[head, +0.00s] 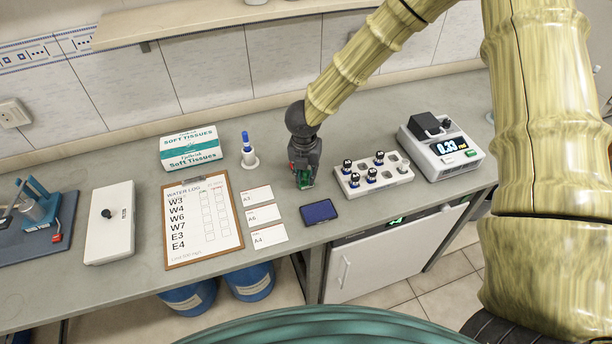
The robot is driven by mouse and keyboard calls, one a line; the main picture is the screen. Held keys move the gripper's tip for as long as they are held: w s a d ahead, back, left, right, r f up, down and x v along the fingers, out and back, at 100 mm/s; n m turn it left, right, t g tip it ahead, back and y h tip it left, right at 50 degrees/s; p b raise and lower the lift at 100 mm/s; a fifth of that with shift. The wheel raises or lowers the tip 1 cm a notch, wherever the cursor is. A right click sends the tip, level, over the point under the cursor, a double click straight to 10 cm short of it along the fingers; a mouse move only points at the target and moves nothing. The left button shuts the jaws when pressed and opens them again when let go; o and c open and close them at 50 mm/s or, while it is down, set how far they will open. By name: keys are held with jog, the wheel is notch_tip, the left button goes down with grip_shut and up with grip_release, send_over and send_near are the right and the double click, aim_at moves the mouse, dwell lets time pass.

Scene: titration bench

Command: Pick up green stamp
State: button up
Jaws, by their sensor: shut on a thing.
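My gripper (304,177) points down over the bench between the small cards and the vial rack. It is shut on the green stamp (304,184), of which a small green part shows between the fingers. The rest of the stamp is hidden by the fingers. I cannot tell whether the stamp touches the bench. A dark blue ink pad (319,211) lies just in front of my gripper.
A white rack (348,189) with several dark vials stands to the right, with a meter (445,151) beyond it. Three cards (268,236), a clipboard (240,240), a blue-capped bottle (248,152) and a tissue box (191,150) are to the left.

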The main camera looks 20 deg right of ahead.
jog(key=shift+r+b, duration=0.3)
jog(key=shift+r, duration=0.15)
notch_tip(320, 180, up, 2)
jog(key=shift+b, duration=0.45)
jog(key=s+b, duration=0.2)
jog(key=s, duration=0.3)
jog(key=s+r+b, duration=0.1)
jog(key=s, duration=0.4)
jog(key=s+r+b, duration=0.1)
jog(key=s+b, duration=0.1)
jog(key=s, duration=0.4)
jog(key=shift+b, duration=0.35)
jog(key=shift+c, duration=0.2)
jog(key=shift+o, duration=0.5)
jog(key=shift+o, duration=1.2)
jog(key=shift+c, duration=1.3)
